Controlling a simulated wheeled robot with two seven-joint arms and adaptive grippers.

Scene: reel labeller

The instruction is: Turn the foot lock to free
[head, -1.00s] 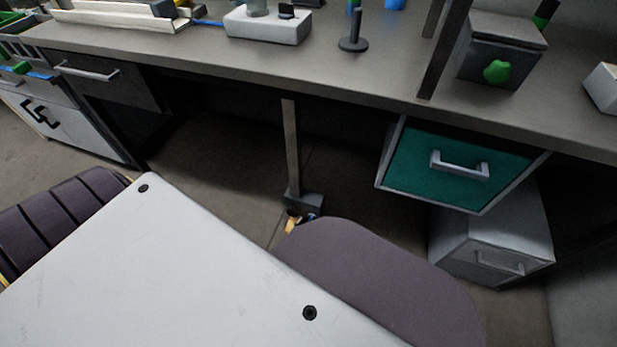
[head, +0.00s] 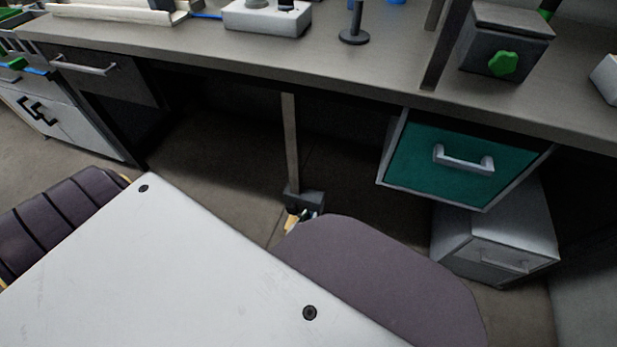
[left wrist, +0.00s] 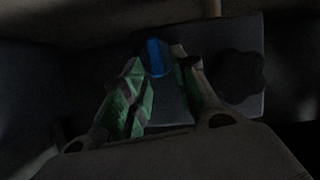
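A dark grey block (head: 312,198) sits on the floor at the foot of a post under the bench. In the left wrist view its face (left wrist: 205,105) carries a blue knob (left wrist: 157,57) and a dark lobed knob (left wrist: 240,76). No label shows which is the foot lock. My left gripper (head: 297,220) is at the front of the block, low to the floor. In the left wrist view its green-lit fingers (left wrist: 156,60) are apart, with the blue knob between their tips. Contact cannot be told. My right gripper is not in view.
A post (head: 290,145) rises from the block to the bench (head: 215,55). A teal drawer (head: 445,165) and a grey cabinet (head: 500,235) stand to the right. A dark drawer (head: 100,75) is at the left.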

